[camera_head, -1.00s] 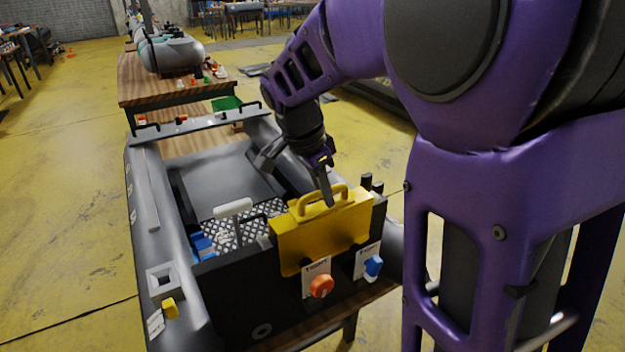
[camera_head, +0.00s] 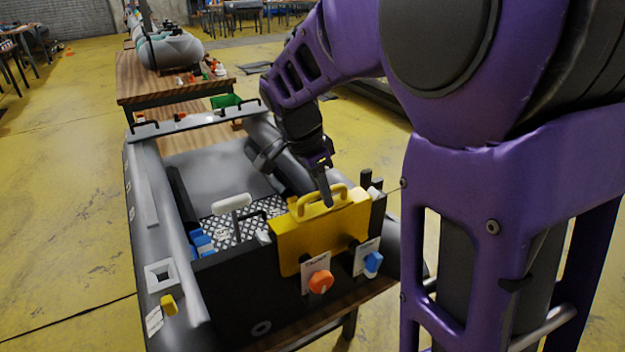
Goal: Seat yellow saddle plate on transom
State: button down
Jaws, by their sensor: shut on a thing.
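The yellow saddle plate (camera_head: 315,232) is a folded plate with a looped handle on top. It sits over the top edge of the black transom (camera_head: 235,292), toward its right side, with its front face hanging down the transom's outer face. My gripper (camera_head: 327,190) points down at the plate's handle and is shut on it. The fingers hide part of the handle. Whether the plate rests fully down on the transom edge cannot be told from this view.
Below the plate are an orange knob (camera_head: 320,281) and a blue knob (camera_head: 373,262) with white tags. Dark posts (camera_head: 365,178) stand right of the plate. Inside the grey boat (camera_head: 150,215) are a white-topped handle (camera_head: 232,203), a chequered floor plate and blue items.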

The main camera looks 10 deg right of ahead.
jog(key=shift+f, duration=0.75)
jog(key=c, duration=0.7)
grip_release()
